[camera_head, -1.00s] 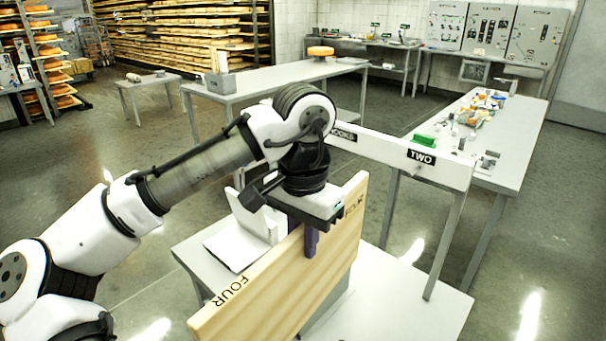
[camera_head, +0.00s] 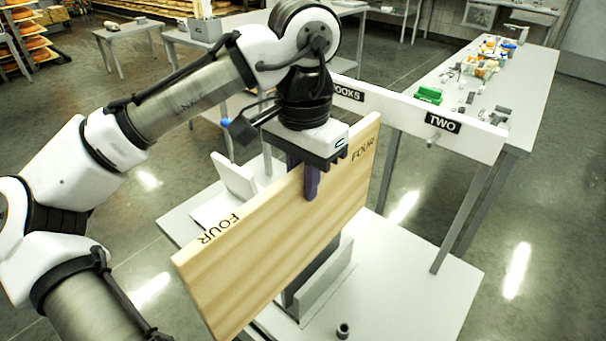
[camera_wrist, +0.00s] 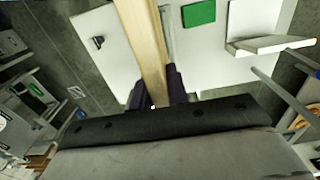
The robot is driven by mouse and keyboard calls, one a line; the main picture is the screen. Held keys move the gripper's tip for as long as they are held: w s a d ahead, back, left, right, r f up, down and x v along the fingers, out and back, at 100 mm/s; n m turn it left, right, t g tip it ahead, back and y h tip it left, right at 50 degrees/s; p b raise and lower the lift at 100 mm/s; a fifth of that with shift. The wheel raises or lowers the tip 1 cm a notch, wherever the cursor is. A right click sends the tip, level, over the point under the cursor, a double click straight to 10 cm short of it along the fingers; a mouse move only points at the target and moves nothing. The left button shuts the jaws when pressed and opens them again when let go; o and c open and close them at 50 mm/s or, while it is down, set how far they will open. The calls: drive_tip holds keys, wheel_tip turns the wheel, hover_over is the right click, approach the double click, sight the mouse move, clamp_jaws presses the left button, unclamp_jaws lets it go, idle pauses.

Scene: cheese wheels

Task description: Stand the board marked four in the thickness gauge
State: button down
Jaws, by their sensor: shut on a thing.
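The pale wooden board (camera_head: 280,250) is marked FOUR twice along its top edge. It stands on edge, upright, over the white table (camera_head: 420,290). My gripper (camera_head: 311,185) is shut on the middle of its top edge. In the wrist view the board (camera_wrist: 143,40) runs away between the dark fingers (camera_wrist: 156,92). Below and behind the board, a grey upright piece (camera_head: 318,272) with a low white wall (camera_head: 328,285) is partly hidden. It may be the thickness gauge; I cannot tell whether the board touches it.
A white angled stand (camera_head: 235,177) is left of the board. Behind is a white rail (camera_head: 400,108) with pegs, marked HOOKS and TWO. A small dark cylinder (camera_head: 343,330) stands at the table's front. The table's right side is clear. A long bench (camera_head: 480,90) with small items is farther back.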

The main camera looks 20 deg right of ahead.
sight(303, 239)
drive_tip(key=shift+f+b, duration=4.2)
drive_tip(key=shift+f, duration=2.85)
drive_tip(key=c, duration=1.3)
unclamp_jaws()
